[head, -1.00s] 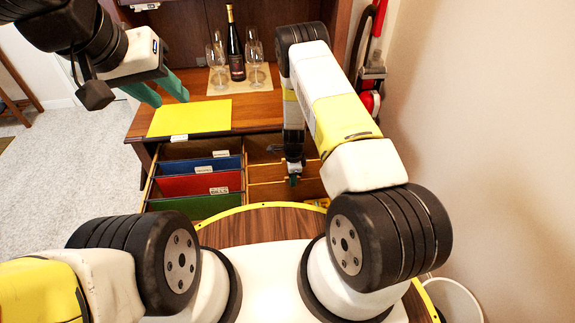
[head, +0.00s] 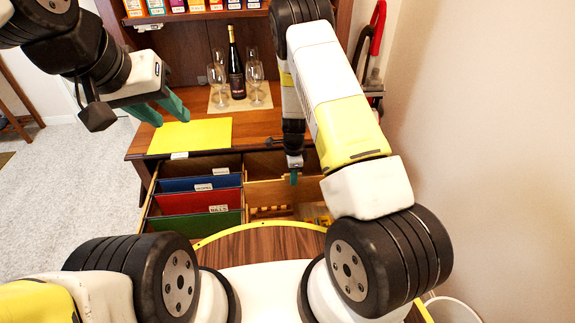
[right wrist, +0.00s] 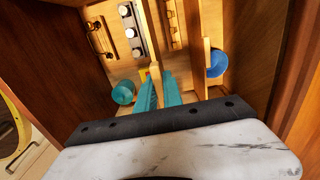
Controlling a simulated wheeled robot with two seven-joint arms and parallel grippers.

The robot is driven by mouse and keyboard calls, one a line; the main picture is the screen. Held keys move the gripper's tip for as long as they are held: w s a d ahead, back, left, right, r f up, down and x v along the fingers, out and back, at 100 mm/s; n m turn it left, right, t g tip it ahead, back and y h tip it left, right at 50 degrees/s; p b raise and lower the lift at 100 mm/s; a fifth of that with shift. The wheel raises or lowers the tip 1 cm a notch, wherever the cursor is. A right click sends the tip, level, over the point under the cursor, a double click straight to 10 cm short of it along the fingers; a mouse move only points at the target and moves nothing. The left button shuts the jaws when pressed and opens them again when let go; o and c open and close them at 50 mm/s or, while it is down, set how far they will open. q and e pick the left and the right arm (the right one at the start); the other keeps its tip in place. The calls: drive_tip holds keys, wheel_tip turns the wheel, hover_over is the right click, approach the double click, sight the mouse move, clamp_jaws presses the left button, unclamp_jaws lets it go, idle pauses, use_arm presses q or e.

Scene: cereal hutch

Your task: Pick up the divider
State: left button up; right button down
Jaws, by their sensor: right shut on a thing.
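The divider (head: 266,191) is a light wooden board in the right part of the open drawer, seen in the head view. My right gripper (head: 293,178) is shut on its top edge. In the right wrist view, the teal fingertips (right wrist: 159,90) close around the divider (right wrist: 154,58), which appears nearly edge-on. Its lower edge is hard to make out. My left gripper (head: 163,108) is open and empty above the yellow sheet at the left of the hutch.
A second wooden partition (right wrist: 205,62) stands beside the held divider, near a blue cup (right wrist: 216,63) and a teal cup (right wrist: 123,92). Hanging folders (head: 214,201) fill the drawer's left part. A bottle (head: 235,65) and glasses stand on the hutch top.

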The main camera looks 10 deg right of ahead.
wheel_tip(320, 180, up, 17)
drive_tip(key=shift+f, duration=0.2)
idle(0.5)
